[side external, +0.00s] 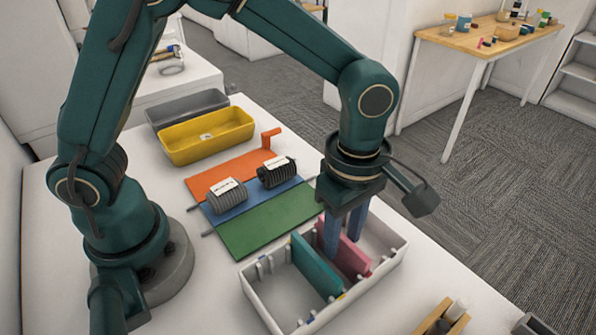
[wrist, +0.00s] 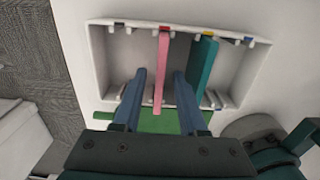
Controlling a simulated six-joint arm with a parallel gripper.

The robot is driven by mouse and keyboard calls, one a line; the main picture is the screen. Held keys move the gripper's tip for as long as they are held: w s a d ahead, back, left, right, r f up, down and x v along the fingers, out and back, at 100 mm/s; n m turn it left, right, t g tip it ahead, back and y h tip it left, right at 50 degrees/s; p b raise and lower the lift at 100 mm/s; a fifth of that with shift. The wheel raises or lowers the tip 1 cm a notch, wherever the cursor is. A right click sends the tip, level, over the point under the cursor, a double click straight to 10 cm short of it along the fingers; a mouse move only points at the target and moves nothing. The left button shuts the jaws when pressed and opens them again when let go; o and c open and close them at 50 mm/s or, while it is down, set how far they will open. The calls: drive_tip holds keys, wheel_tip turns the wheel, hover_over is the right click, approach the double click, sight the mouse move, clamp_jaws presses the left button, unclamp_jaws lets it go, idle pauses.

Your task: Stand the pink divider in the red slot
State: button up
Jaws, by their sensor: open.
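The pink divider (side external: 354,262) stands upright across the white box (side external: 388,270), to the right of the teal divider (side external: 316,268). In the wrist view, the far end of the pink divider (wrist: 162,72) meets the wall at the red mark (wrist: 166,28); its near end lies between my fingers. The teal divider (wrist: 204,70) lines up with the yellow mark (wrist: 208,35). My gripper (side external: 344,228) is open above the box, with one blue finger on each side of the pink divider. The wrist view shows gaps between the fingers (wrist: 159,80) and the divider.
Yellow (side external: 205,135) and grey bins stand farther back. A wooden holder (side external: 440,318) is at the front right.

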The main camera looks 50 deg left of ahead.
sight(344, 237)
wheel_tip(344, 237, up, 8)
drive_tip(key=shift+f, duration=0.2)
drive_tip(key=shift+a+r, duration=0.25)
drive_tip(key=shift+r, duration=0.35)
drive_tip(key=s+a+r+m+t, duration=0.1)
drive_tip(key=s+a+m+t, duration=0.4)
drive_tip(key=a+m, duration=0.8)
drive_tip(key=s+m, duration=0.3)
drive_tip(key=m, duration=0.2)
drive_tip(key=shift+s+r+t, duration=0.3)
drive_tip(key=shift+s, duration=0.05)
